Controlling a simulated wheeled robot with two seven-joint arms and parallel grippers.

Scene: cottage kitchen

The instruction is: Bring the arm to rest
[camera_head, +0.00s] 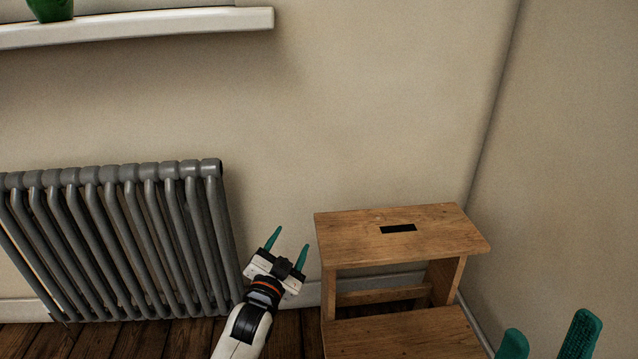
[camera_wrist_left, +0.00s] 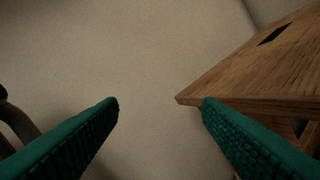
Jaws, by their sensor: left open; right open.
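My left gripper (camera_head: 287,248) is open and empty, with its two green fingers apart, in front of the wall between the radiator and the wooden step stool. In the left wrist view its fingers (camera_wrist_left: 160,104) frame bare wall, and the right finger overlaps the stool's corner in the picture; I cannot tell if they touch. My right gripper (camera_head: 548,335) shows only as two green fingertips at the bottom right of the head view. They are apart with nothing visible between them; the rest of it is out of frame.
The wooden step stool (camera_head: 425,236) stands in the corner, its top also in the left wrist view (camera_wrist_left: 265,75). A grey radiator (camera_head: 115,240) is on the left. A white sill (camera_head: 140,26) with a green pot (camera_head: 50,9) is above. Dark floorboards (camera_head: 190,340) show below.

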